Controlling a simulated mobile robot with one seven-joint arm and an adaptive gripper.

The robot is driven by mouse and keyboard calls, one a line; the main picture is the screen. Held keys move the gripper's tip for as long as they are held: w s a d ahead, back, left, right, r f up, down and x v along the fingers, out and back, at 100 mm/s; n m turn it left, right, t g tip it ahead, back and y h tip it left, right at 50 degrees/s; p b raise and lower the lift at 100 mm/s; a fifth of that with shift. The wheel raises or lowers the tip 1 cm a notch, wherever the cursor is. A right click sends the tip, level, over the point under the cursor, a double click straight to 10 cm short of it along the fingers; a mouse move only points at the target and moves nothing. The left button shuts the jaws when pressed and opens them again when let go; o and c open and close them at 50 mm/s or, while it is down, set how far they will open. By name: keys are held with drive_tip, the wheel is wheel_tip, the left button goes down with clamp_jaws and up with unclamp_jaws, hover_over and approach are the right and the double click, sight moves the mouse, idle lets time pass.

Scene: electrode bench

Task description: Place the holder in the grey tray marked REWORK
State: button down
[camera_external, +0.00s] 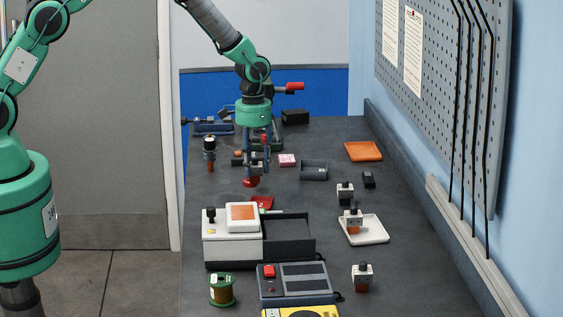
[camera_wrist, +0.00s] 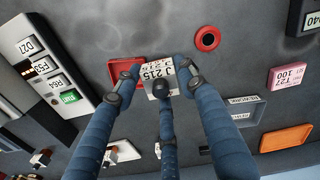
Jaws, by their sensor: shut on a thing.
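My gripper (camera_wrist: 153,84) is shut on a small holder (camera_wrist: 158,70) with a white label reading J 215 and a dark knob. In the external view, my gripper (camera_external: 257,167) points down over the far half of the bench, left of the grey tray (camera_external: 314,170). The held holder is small and partly hidden by the fingers there. In the wrist view, the grey tray (camera_wrist: 245,112) lies right of the gripper. Its label seems to read REWORK, and part of the tray is behind a finger. How high the holder is above the bench is unclear.
A red tray (camera_wrist: 124,72) and a red ring (camera_wrist: 207,39) lie near the gripper. A pink block (camera_external: 287,160) sits left of the grey tray, and an orange tray (camera_external: 363,151) right of it. A white tray (camera_external: 372,230) carries another holder (camera_external: 352,220).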

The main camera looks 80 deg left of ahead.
drive_tip(key=w+a+b, duration=0.4)
drive_tip(key=a, duration=0.5)
drive_tip(key=shift+w+r+n, duration=0.2)
drive_tip(key=shift+r+n, duration=0.2)
drive_tip(key=shift+w+a+f, duration=0.25)
drive_tip(key=shift+w+a, duration=0.75)
drive_tip(key=shift+w, duration=1.45)
drive_tip(key=shift+w+a+f, duration=0.25)
drive_tip(key=shift+w+a, duration=0.75)
drive_tip(key=shift+w, duration=1.5)
drive_tip(key=shift+w+a+f, duration=0.25)
drive_tip(key=shift+w+a, duration=0.75)
drive_tip(key=shift+w, duration=1.45)
drive_tip(key=shift+f+b, duration=0.3)
drive_tip(key=shift+f, duration=1.5)
drive_tip(key=c, duration=1)
unclamp_jaws()
drive_tip(key=shift+f, duration=0.15)
drive_tip(key=shift+c, duration=0.2)
